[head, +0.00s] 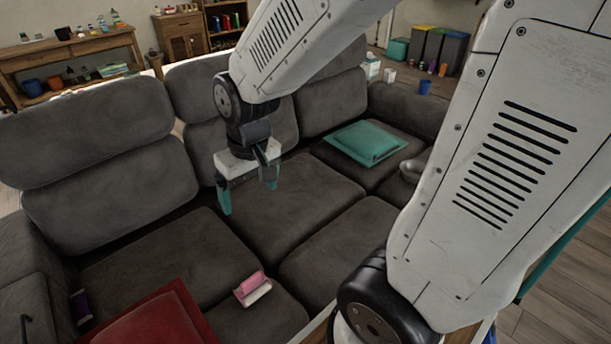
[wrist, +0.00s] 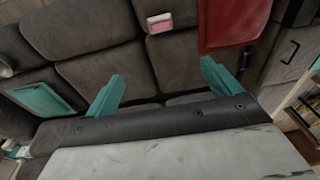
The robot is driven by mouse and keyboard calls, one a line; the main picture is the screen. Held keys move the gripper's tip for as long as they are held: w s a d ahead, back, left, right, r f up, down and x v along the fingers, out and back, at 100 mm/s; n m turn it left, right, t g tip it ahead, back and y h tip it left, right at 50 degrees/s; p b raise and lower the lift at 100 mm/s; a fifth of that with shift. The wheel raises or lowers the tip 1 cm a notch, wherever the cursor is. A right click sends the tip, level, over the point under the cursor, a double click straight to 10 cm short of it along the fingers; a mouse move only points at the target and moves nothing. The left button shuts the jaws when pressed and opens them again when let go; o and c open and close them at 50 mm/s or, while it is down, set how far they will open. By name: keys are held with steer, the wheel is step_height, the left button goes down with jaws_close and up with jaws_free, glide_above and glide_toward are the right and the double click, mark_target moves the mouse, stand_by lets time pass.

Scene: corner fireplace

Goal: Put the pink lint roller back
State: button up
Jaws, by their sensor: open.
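The pink lint roller (head: 252,287) lies on a front seat cushion of the dark grey sofa (head: 150,262), just right of a red cushion (head: 150,322). It has a pink part and a white part. It also shows in the wrist view (wrist: 159,22), near the top edge. My gripper (head: 246,190) has teal fingers and hangs over the middle of the sofa, well apart from the roller. In the wrist view its two fingers (wrist: 160,85) are spread wide with nothing between them.
A teal cushion (head: 365,143) lies on the right seat. A grey rounded object (head: 411,170) sits nearby, partly hidden by my arm. A dark purple item (head: 81,306) is at the lower left. A wooden console (head: 75,55) stands behind the sofa. The middle seats are clear.

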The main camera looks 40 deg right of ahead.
steer(key=s+d+r, duration=0.1)
steer(key=s+r, duration=1)
steer(key=s, duration=0.3)
steer(key=shift+s+d, duration=0.3)
steer(key=shift+d, duration=0.05)
